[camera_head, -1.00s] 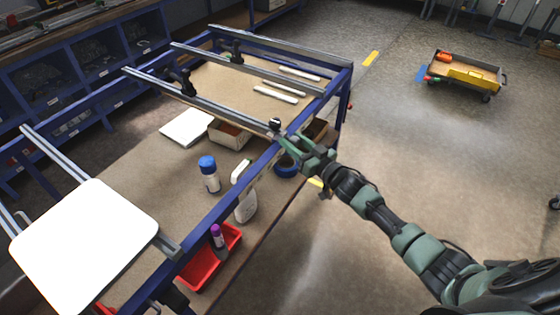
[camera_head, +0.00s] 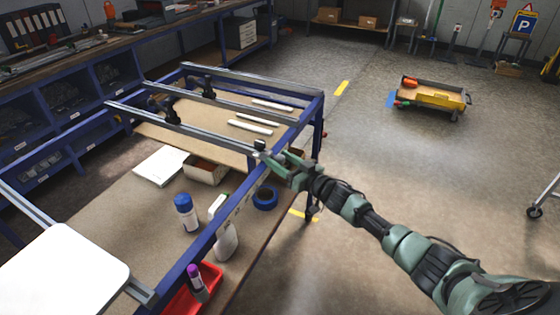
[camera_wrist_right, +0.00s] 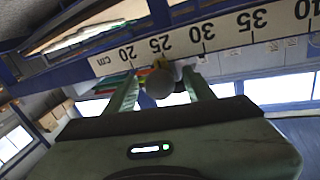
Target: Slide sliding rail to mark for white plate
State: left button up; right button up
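The near sliding rail (camera_head: 185,128) is a grey bar lying across the blue frame (camera_head: 225,225), with a dark knob (camera_head: 260,145) at its right end. My right gripper (camera_head: 272,161) is at this knob. In the right wrist view, the grey ball knob (camera_wrist_right: 159,83) sits between the two green fingers (camera_wrist_right: 160,84), with gaps visible on both sides; the fingers look open around it. A centimetre scale (camera_wrist_right: 205,32) runs behind, with the knob near 25. The white plate (camera_head: 65,270) is at the lower left over the frame. My left gripper is not in view.
More rails (camera_head: 225,100) cross the frame behind. Below are a blue-capped bottle (camera_head: 187,213), a white spray bottle (camera_head: 224,232), blue tape (camera_head: 265,197), a red tray (camera_head: 181,301) and a cardboard box (camera_head: 205,171). Floor to the right is mostly open, with a yellow cart (camera_head: 435,96).

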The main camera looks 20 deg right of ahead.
jog(key=shift+a, duration=0.1)
jog(key=shift+s, duration=0.3)
jog(key=v, duration=0.7)
jog(key=shift+d+b, duration=0.2)
jog(key=shift+b, duration=0.15)
jog(key=shift+s, duration=0.1)
jog(key=s+f+m+g+h, duration=0.1)
jog(key=s+f+g+h, duration=0.1)
jog(key=s+f, duration=0.65)
jog(key=s+d+f+g+h, duration=0.1)
jog(key=s+f+g+h, duration=0.15)
jog(key=f, duration=1.15)
jog(key=s+f+m+g+h, duration=0.15)
jog(key=s+f, duration=0.45)
jog(key=f, duration=0.6)
jog(key=s+a+f+n+g, duration=0.1)
jog(key=s+a+f+g, duration=0.2)
jog(key=s, duration=0.9)
jog(key=s+a+f+n+g, duration=0.1)
jog(key=s+a+f+g, duration=0.2)
jog(key=s+f, duration=0.6)
jog(key=s+a+f+n+g, duration=0.1)
jog(key=s+a+f+g, duration=0.3)
jog(key=s, duration=1.3)
jog(key=shift+a+f, duration=0.95)
jog(key=shift+a, duration=0.05)
